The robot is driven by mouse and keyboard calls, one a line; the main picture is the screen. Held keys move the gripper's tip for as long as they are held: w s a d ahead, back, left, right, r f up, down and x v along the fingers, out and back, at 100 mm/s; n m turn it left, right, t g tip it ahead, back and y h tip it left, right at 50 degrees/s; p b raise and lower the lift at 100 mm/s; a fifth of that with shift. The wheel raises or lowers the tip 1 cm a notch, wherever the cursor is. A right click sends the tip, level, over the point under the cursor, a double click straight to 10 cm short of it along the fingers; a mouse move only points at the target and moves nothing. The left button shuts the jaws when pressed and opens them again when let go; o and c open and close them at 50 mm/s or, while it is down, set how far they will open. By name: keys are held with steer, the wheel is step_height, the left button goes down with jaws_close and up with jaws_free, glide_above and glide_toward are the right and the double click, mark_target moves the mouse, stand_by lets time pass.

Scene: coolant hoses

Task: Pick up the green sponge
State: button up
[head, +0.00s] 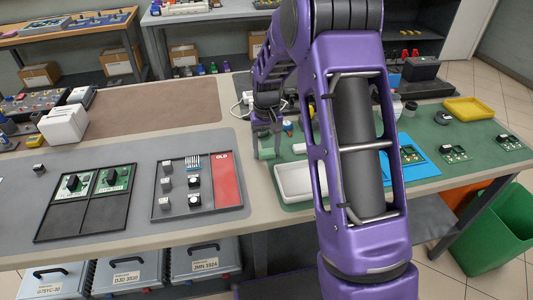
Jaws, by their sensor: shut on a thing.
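My gripper (267,137) points down over the green mat, left of the purple arm that fills the middle of the head view. It is shut on a small green block, which looks like the green sponge (267,152). The sponge is small in this view, and I cannot tell whether it touches the mat. The fingers partly cover its top.
A white tray (293,182) lies just in front of the sponge. A blue-capped bottle (288,128) stands close on the right. A black tray with a red section (226,183) lies on the left. My arm hides part of the green mat (460,125).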

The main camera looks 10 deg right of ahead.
mark_target(267, 151)
step_height(267, 151, up, 10)
steer(key=p, duration=0.1)
steer(key=shift+p, duration=0.3)
steer(key=o, duration=0.6)
steer(key=c, duration=0.5)
steer(key=shift+d, duration=0.1)
